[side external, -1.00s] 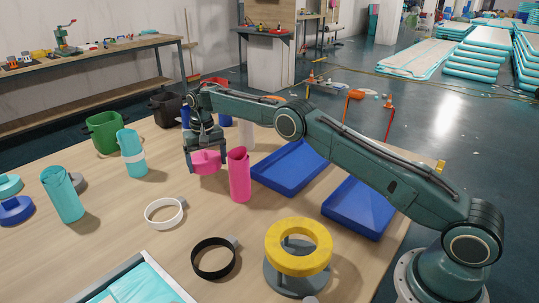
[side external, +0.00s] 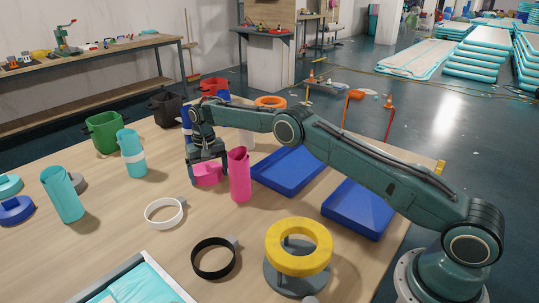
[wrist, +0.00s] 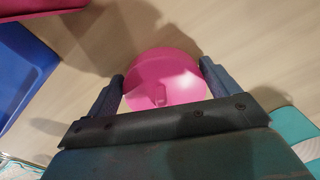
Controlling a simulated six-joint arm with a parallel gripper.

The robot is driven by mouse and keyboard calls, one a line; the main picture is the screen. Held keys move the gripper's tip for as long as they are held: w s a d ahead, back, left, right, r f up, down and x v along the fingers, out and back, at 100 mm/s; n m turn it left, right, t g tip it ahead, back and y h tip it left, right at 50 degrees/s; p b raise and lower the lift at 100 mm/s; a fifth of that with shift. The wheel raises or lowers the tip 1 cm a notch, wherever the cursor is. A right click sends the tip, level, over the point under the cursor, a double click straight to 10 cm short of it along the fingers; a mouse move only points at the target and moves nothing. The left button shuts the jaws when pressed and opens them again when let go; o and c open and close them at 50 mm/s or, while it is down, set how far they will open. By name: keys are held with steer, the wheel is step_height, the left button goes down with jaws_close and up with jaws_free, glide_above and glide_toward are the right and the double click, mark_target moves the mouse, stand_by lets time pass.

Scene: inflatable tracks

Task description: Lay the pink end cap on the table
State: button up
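The pink end cap (side external: 207,175) is a round disc with a small tab on its upper face, low at the tabletop beside the tall pink tube (side external: 239,174). In the wrist view the cap (wrist: 163,78) fills the space between my two fingers. My gripper (side external: 207,178) points down and is shut on the cap's sides, one finger on each side. I cannot tell whether the cap's underside touches the table (side external: 115,215).
Two blue trays (side external: 290,168) (side external: 358,208) lie to the right. A teal tube (side external: 133,153) stands to the left. A white ring clamp (side external: 165,212), a black ring clamp (side external: 214,257) and a yellow ring on a grey stand (side external: 298,246) are in front.

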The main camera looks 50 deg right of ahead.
mark_target(209, 173)
steer(key=shift+o, duration=0.9)
steer(key=shift+r, duration=3.95)
steer(key=shift+r, duration=0.1)
